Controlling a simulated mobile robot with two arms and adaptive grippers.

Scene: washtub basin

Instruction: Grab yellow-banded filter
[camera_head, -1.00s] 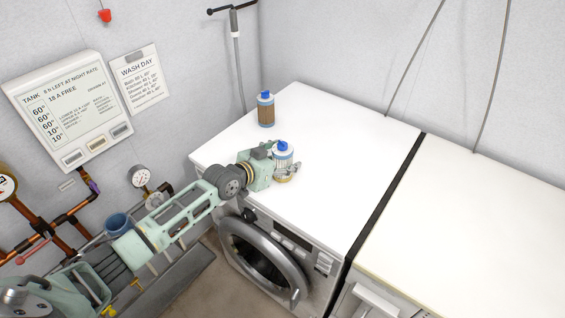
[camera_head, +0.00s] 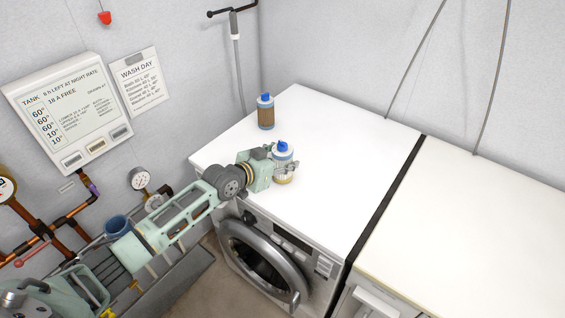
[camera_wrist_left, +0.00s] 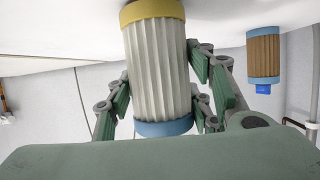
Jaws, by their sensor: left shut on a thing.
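The yellow-banded filter (camera_head: 282,149) stands upright near the front left of the white washer top. It has a blue cap, and a yellow band shows low on it. In the left wrist view the filter (camera_wrist_left: 158,75) is a white pleated cylinder with a yellow band at one end and a blue band at the other. My left gripper (camera_head: 283,165) is shut on it, with green-padded fingers on both sides of the pleated body in the wrist view. I cannot tell whether its base touches the washer top. My right gripper is not in view.
A brown filter (camera_head: 266,112) with blue ends stands behind on the washer top (camera_head: 330,140); it also shows in the wrist view (camera_wrist_left: 263,55). A dark gap separates a second white top (camera_head: 470,230) at right. Pipes and gauges (camera_head: 139,179) line the left wall.

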